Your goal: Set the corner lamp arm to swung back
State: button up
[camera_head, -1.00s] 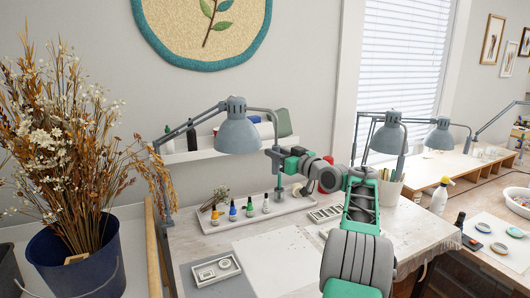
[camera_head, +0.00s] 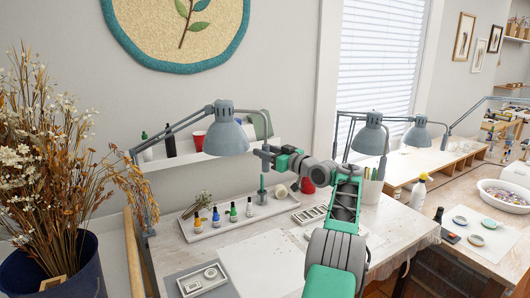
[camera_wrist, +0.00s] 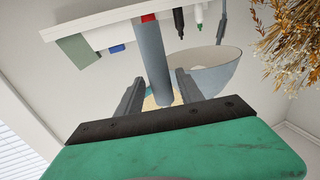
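The corner lamp (camera_head: 226,138) has a grey shade and a jointed arm (camera_head: 180,124) clamped at the left edge of the worktable. A thin grey bar bends from the lamp's head to the right and down toward my gripper (camera_head: 266,154). In the wrist view a grey rod (camera_wrist: 152,60) runs between the two dark fingers of my gripper (camera_wrist: 160,80), and the lamp shade (camera_wrist: 210,70) is beside it. Narrow gaps seem to show beside the rod, so I cannot tell whether the fingers touch it.
A white tray (camera_head: 211,235) with small bottles lies below my gripper. A wall shelf (camera_head: 190,160) is behind the lamp. Dried flowers in a blue bucket (camera_head: 75,280) stand at the left. Two more lamps (camera_head: 369,138) are at the right.

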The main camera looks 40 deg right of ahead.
jog(key=shift+s+f+b, duration=0.15)
jog(key=shift+s+b, duration=0.15)
jog(key=s+b, duration=0.3)
jog(key=s, duration=0.4)
jog(key=shift+s+d, duration=0.1)
